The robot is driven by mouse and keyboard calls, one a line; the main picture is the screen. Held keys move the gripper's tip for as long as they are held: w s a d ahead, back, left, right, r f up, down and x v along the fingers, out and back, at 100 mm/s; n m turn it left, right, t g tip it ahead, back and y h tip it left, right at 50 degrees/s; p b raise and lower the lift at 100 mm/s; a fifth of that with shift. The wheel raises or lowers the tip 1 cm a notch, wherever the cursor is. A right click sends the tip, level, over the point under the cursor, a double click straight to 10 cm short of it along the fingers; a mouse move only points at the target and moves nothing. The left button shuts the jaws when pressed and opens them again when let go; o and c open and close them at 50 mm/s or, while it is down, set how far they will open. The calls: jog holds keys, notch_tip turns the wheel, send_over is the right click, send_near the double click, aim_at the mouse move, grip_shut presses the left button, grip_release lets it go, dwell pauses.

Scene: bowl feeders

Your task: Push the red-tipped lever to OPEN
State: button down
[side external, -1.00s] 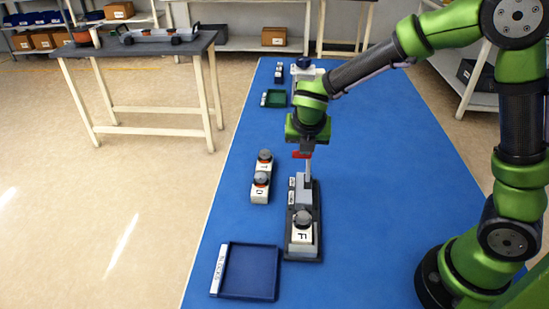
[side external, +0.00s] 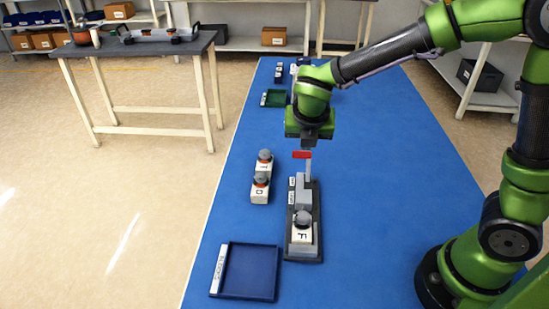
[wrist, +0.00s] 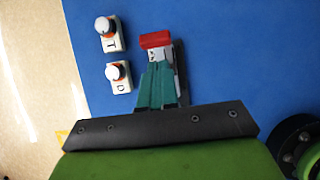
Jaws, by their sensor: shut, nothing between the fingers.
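The lever (side external: 309,168) stands roughly upright on a dark base (side external: 318,215), with a red tip (side external: 301,155) at its top. The red tip also shows in the wrist view (wrist: 155,40), just beyond my fingertips. My gripper (side external: 308,146) is shut and empty, pointing down close above the red tip. In the wrist view its teal fingers (wrist: 156,72) are together and cover part of the lever and base. I cannot tell whether they touch the lever. Two small labels (side external: 292,190) sit beside the lever, too small to read.
A white block marked F (side external: 302,235) with a grey knob is at the near end of the base. Two white blocks marked T (side external: 264,165) and D (side external: 260,190) stand to the left. An empty blue tray (side external: 248,272) lies at front left. The mat's right side is clear.

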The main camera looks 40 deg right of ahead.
jog(key=w+d+r+v, duration=0.1)
jog(key=v, duration=0.6)
jog(key=shift+r, duration=0.2)
